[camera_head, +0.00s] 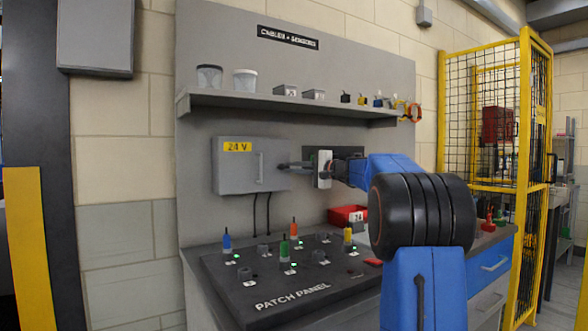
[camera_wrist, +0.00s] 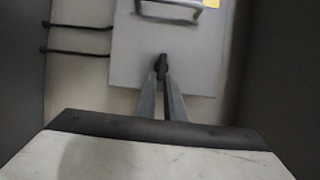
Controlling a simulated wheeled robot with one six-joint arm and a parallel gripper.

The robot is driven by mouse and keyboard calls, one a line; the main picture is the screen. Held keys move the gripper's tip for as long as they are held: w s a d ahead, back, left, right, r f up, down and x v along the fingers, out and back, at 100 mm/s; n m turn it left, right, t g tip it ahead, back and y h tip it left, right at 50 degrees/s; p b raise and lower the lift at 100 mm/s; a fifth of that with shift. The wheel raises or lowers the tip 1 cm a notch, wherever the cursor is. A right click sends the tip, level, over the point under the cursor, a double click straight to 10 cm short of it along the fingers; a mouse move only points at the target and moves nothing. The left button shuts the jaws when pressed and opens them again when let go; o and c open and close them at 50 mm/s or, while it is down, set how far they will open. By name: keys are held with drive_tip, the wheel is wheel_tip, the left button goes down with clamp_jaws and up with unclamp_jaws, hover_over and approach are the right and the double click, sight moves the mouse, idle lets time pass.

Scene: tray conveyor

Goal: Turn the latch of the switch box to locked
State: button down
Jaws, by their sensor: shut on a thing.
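The switch box (camera_head: 235,180) is a grey wall box with a yellow "24 V" label and a vertical bar handle, on the panel left of my gripper (camera_head: 284,166). In the wrist view, the box's grey face (camera_wrist: 135,70) fills the upper middle. The latch (camera_wrist: 161,66) is a small dark knob near the box edge, its length running up and down in that picture. My gripper's fingers (camera_wrist: 162,80) are shut on it. In the head view, the latch is hidden at the fingertips, at the box's right side.
A shelf (camera_head: 290,103) with cups and small boxes runs above. Below, the patch panel (camera_head: 285,292) carries several coloured plugs, with a red bin (camera_head: 345,215) behind it. Two black cables (camera_head: 254,212) hang under the switch box. A yellow mesh cage (camera_head: 525,110) stands right.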

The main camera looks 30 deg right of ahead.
drive_tip(key=shift+f, duration=0.1)
drive_tip(key=c, duration=1.8)
unclamp_jaws()
drive_tip(key=shift+c, duration=0.2)
drive_tip(key=shift+d, duration=0.1)
drive_tip(key=v, duration=1.7)
drive_tip(key=shift+s, duration=0.15)
drive_tip(key=shift+d, duration=0.1)
